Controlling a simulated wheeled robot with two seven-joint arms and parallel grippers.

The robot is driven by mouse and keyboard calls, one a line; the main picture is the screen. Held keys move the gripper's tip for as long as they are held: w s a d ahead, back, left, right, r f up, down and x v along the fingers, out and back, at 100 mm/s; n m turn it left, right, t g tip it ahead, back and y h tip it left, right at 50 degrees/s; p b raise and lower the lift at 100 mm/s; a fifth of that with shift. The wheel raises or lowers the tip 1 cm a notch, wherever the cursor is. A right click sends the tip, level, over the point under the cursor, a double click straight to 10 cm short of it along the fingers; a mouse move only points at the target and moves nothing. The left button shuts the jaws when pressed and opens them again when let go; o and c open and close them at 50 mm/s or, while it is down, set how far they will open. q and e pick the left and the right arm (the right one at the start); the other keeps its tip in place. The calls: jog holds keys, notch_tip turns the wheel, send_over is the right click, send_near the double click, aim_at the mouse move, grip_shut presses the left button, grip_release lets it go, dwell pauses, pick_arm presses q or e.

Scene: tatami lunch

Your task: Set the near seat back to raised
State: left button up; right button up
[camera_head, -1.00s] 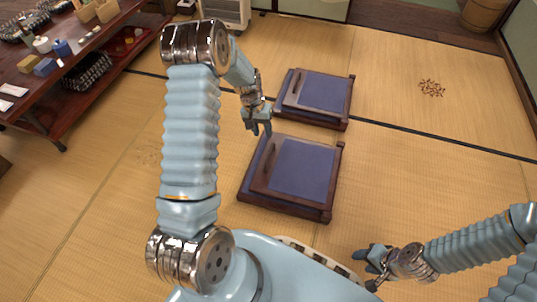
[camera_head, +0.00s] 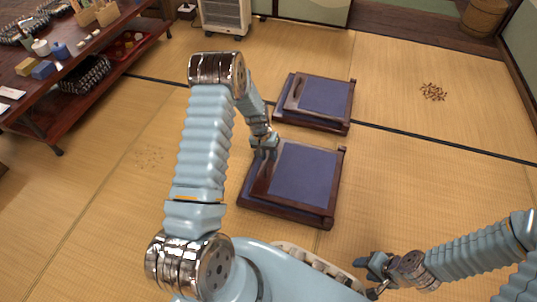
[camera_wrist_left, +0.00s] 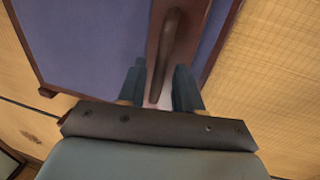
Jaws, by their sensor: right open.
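The near seat (camera_head: 303,176) lies folded flat on the tatami, with a dark wooden frame and a blue-purple pad. Its wooden handle (camera_wrist_left: 171,40) runs along the left side of its back and is mostly hidden by my gripper in the head view. My left gripper (camera_head: 265,154) is at the handle. In the left wrist view its two fingers (camera_wrist_left: 158,86) are apart, on either side of the handle's end, with gaps showing. I cannot tell how deep they reach. My right gripper (camera_head: 368,269) is open and empty, low over the mat right of my base.
A second folded seat (camera_head: 325,97) lies flat just beyond the near one. A low dark table (camera_head: 105,48) with dishes and boxes stands at the upper left. A heater (camera_head: 224,16) is at the back. The tatami (camera_head: 440,150) to the right is mostly clear.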

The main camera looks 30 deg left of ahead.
pick_arm(q)
grip_shut()
jog(key=shift+r, duration=0.1)
